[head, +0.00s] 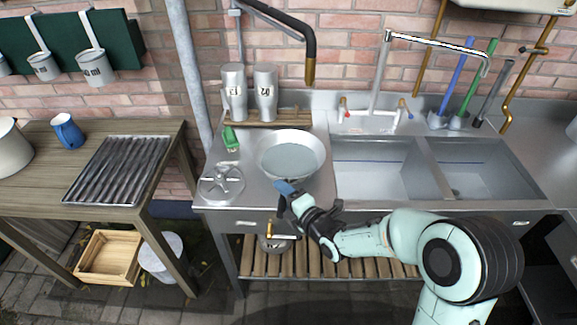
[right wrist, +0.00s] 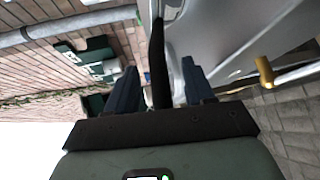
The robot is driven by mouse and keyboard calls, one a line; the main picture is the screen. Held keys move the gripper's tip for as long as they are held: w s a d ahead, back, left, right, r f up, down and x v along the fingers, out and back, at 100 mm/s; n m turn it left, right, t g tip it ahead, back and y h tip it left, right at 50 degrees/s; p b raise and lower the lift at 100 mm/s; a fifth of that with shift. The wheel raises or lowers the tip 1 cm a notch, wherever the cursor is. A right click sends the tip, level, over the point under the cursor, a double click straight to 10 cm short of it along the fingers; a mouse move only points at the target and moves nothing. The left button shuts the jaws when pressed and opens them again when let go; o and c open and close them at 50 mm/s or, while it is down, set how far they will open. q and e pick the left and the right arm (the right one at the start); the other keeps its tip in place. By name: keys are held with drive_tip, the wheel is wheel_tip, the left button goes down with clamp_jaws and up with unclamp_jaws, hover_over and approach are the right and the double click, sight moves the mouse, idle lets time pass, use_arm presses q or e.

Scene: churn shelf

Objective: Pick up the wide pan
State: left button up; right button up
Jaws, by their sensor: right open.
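The wide pan (head: 290,155) is a round, shallow, light-grey metal pan on the left part of the steel sink counter. My right gripper (head: 287,190) is at the pan's near rim, over the counter's front edge. Its blue fingers are open. In the right wrist view a dark bar (right wrist: 159,62), which looks like the pan's handle, lies between the open fingers (right wrist: 160,88), with a gap on both sides. Most of that handle is hidden by the gripper in the head view. My left gripper is not in view.
Two metal canisters (head: 265,95) stand on a wooden rack behind the pan. A green item (head: 231,139) and a round metal wheel-like piece (head: 221,183) lie left of it. The sink basins (head: 375,168) are to the right. A wooden table (head: 165,150) stands left, beyond a grey pipe.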

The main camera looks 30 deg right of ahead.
drive_tip(key=shift+w, duration=0.1)
drive_tip(key=c, duration=1)
idle(0.7)
drive_tip(key=shift+r, duration=0.15)
